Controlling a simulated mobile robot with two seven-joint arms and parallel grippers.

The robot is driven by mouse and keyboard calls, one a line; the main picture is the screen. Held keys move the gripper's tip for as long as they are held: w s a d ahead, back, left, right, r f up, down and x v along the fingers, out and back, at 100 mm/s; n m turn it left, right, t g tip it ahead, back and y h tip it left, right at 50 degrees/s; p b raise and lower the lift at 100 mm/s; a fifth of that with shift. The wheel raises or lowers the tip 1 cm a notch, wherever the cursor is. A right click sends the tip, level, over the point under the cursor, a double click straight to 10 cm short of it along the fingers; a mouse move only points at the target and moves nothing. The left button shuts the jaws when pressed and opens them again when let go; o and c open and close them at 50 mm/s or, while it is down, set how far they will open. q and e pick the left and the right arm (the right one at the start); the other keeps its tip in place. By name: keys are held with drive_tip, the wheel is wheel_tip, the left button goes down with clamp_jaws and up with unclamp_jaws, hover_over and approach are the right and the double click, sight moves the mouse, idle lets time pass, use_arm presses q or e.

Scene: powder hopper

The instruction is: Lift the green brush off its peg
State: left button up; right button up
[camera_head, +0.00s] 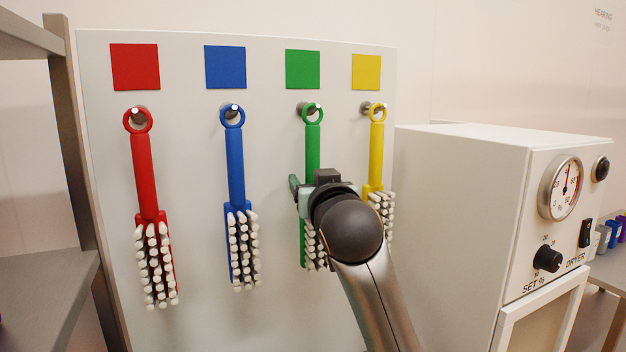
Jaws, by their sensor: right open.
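The green brush (312,145) hangs by its ring from a metal peg (316,107) on a white board, below a green square (302,69). Its handle points straight down. My right gripper (308,188) is at the lower part of the handle, just above the bristles. It is open, with one finger showing left of the handle; the other finger is hidden. My wrist covers much of the brush's lower part, so I cannot tell whether a finger touches it. My left gripper is not in view.
A yellow brush (376,150) hangs close on the right, partly behind my wrist. A blue brush (235,165) and a red brush (147,180) hang to the left. A white dryer box (465,200) stands right of the board. Metal shelves (45,295) stand at the left.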

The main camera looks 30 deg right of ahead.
clamp_jaws()
idle(0.5)
drive_tip(key=shift+r, duration=0.15)
drive_tip(key=shift+r, duration=0.55)
drive_tip(key=shift+s, duration=0.1)
drive_tip(key=s, duration=0.7)
drive_tip(key=shift+s+a, duration=0.2)
idle(0.6)
